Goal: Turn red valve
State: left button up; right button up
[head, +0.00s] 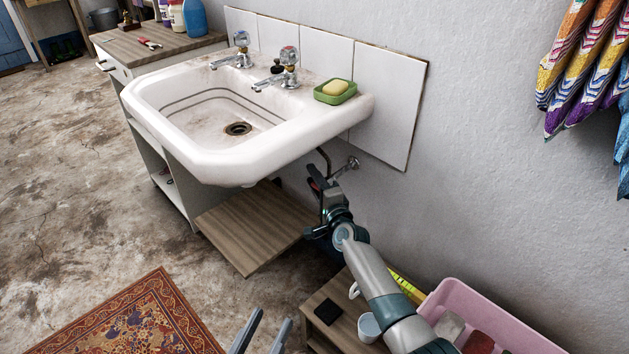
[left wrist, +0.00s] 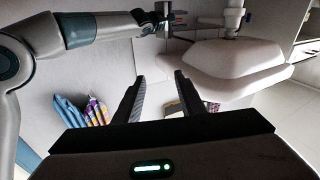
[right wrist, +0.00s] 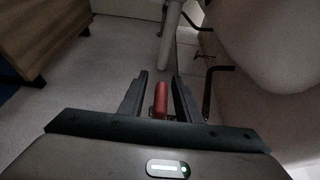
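The red valve (right wrist: 160,99) shows in the right wrist view as a short red handle between the two fingers of my right gripper (right wrist: 160,92). A gap is visible on each side of it, so the fingers are open around the handle and not closed on it. In the head view my right gripper (head: 322,188) is under the sink's right end by the wall, and it mostly hides the valve. My left gripper (head: 262,335) is low at the bottom edge of the head view. In the left wrist view its fingers (left wrist: 155,82) are apart and empty.
The white sink (head: 235,155) overhangs close above my right gripper. A chrome wall fitting (head: 350,164) is just beside it. A wooden board (head: 245,225) lies below the sink. A pink crate (head: 510,325) and a white cup (head: 369,326) stand under my right arm.

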jog(key=shift+c, duration=0.5)
grip_shut()
